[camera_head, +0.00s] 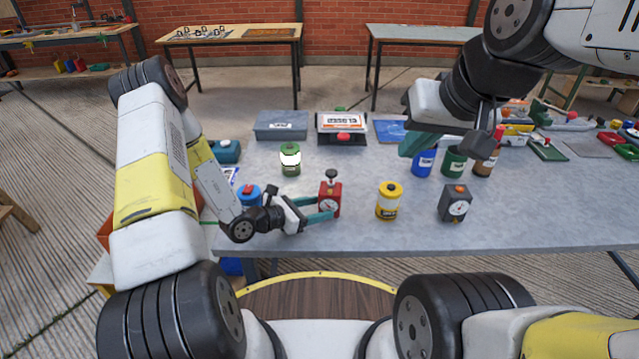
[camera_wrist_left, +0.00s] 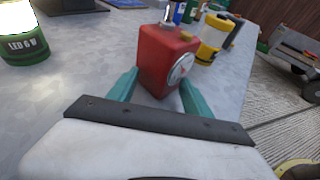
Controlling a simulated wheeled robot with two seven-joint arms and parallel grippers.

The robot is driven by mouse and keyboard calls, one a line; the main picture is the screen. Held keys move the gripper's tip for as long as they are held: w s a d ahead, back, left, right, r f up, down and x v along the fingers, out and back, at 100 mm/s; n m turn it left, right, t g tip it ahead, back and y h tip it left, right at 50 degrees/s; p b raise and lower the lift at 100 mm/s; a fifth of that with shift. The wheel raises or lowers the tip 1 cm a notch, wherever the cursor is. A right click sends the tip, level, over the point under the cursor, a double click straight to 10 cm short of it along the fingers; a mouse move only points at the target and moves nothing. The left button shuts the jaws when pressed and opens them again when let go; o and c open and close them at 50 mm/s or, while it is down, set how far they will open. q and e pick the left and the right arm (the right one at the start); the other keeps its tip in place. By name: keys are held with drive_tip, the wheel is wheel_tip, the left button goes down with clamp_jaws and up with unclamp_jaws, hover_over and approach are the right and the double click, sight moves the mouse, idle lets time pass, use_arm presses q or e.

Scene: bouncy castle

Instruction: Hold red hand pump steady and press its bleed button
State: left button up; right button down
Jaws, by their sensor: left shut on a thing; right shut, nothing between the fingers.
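The red hand pump (camera_head: 330,196) stands upright near the front edge of the table, with a dark knob on top and a round white dial on its front. My left gripper (camera_head: 324,209) is shut on the pump's body, low down, with a teal finger on either side. The left wrist view also shows the red pump (camera_wrist_left: 162,58) between the teal fingers (camera_wrist_left: 160,90). Which part is the bleed button I cannot tell for sure. My right gripper (camera_head: 408,143) is shut and empty, above the table to the right of the pump and further back.
A yellow lantern (camera_head: 389,202) and a dark grey gauge box (camera_head: 454,204) stand right of the pump. A green lantern (camera_head: 290,160) stands behind it.

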use_arm(q)
clamp_jaws()
drive_tip(key=c, duration=0.8)
unclamp_jaws()
